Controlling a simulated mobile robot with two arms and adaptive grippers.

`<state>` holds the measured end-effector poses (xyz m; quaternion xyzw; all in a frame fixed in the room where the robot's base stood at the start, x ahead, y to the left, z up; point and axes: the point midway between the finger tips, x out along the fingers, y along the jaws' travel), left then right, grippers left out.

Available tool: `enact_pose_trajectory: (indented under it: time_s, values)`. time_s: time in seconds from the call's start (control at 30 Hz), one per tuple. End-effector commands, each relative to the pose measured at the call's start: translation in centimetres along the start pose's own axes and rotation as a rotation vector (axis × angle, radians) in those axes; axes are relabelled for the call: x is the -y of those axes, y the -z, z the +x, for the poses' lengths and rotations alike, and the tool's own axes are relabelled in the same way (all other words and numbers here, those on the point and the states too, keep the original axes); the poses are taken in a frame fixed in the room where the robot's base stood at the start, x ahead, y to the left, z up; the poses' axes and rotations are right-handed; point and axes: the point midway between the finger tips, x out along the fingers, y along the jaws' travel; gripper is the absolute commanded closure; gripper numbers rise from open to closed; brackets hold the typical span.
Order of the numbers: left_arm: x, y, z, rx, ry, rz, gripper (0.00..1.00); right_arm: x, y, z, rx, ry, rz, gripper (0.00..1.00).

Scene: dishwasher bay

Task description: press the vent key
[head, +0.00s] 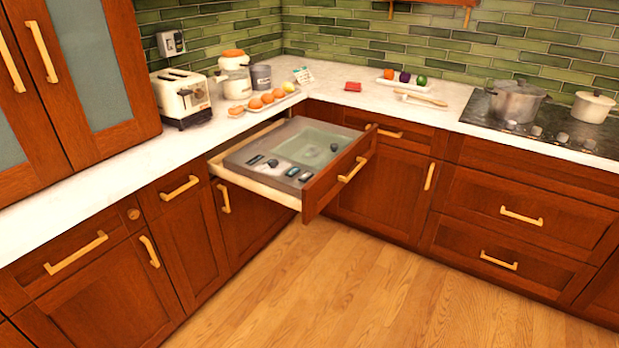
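A grey appliance (297,133) with a greenish clear window (318,143) sits in a pulled-out drawer in the corner of the counter run. Along its near-left edge is a control strip with several small keys: a dark key (255,160), another dark one (273,163) and pale blue-grey ones (292,171) towards the drawer front. A dark round knob (334,147) is near the window's right side. The labels are too small to read, so I cannot tell which key is the vent key. Neither gripper is in view.
The open drawer front (340,173) juts out over the wooden floor (330,285), which is clear. A toaster (181,98), a tray of orange round items (265,101) and a white canister (235,80) stand on the counter behind. Pots are on the hob (545,120) at right.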

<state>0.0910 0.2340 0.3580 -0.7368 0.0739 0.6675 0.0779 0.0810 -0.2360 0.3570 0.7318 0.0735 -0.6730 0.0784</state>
Motion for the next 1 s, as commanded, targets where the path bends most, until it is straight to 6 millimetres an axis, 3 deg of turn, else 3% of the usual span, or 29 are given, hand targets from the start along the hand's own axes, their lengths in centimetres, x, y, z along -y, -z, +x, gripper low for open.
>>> enact_pose_trajectory:
  time_s: [0.4,0.7,1.0]
  values:
    - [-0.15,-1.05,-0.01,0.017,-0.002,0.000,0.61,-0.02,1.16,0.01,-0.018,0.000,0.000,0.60]
    - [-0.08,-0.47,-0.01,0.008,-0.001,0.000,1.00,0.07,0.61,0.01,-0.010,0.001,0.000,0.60]
    - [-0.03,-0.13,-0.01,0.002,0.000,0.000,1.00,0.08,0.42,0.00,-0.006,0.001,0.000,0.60]
